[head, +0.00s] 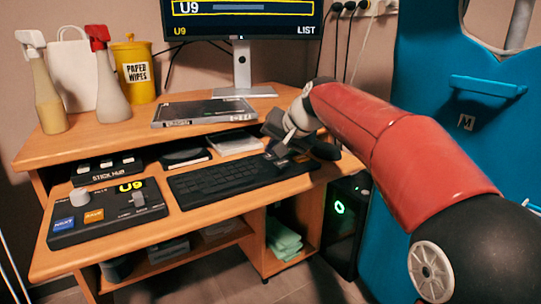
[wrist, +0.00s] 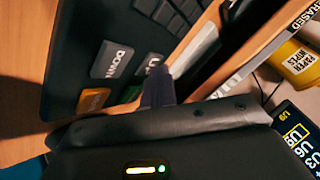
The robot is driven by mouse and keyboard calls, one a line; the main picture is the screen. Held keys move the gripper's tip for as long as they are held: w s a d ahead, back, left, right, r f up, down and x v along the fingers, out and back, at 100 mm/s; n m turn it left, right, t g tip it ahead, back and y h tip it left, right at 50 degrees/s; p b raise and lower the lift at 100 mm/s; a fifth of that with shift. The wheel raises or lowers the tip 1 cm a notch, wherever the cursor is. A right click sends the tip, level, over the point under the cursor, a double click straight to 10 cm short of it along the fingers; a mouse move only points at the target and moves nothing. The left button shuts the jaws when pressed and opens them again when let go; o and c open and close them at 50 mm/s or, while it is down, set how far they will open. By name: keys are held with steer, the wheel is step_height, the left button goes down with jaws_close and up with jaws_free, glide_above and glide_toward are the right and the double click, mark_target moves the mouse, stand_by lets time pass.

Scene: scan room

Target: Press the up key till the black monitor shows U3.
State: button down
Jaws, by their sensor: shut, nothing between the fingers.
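The black monitor (head: 240,22) stands on the upper desk level and shows U9 at its top and bottom left, with LIST at bottom right. Its screen also shows at the lower right of the wrist view (wrist: 296,140), tilted, with several U entries. The black keyboard (head: 222,182) lies on the lower level. In the wrist view, a grey DOWN key (wrist: 112,59) sits beside a grey key (wrist: 149,66) whose label begins with U, likely the up key, partly hidden. My gripper (wrist: 160,82) is shut and empty, its tip close by this key; contact cannot be told.
A control box (head: 108,212) with a U9 display, knob and coloured keys stands left of the keyboard. Spray bottles (head: 105,85) and a yellow wipes tub (head: 135,68) stand on the upper level. A blue cabinet (head: 480,120) is at right.

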mark_target(273, 157)
steer(key=shift+r+p, duration=0.8)
step_height(273, 157, up, 5)
steer(key=p, duration=0.4)
steer(key=shift+r+p, duration=0.1)
steer(key=shift+p, duration=0.3)
steer(key=shift+s+d, duration=0.1)
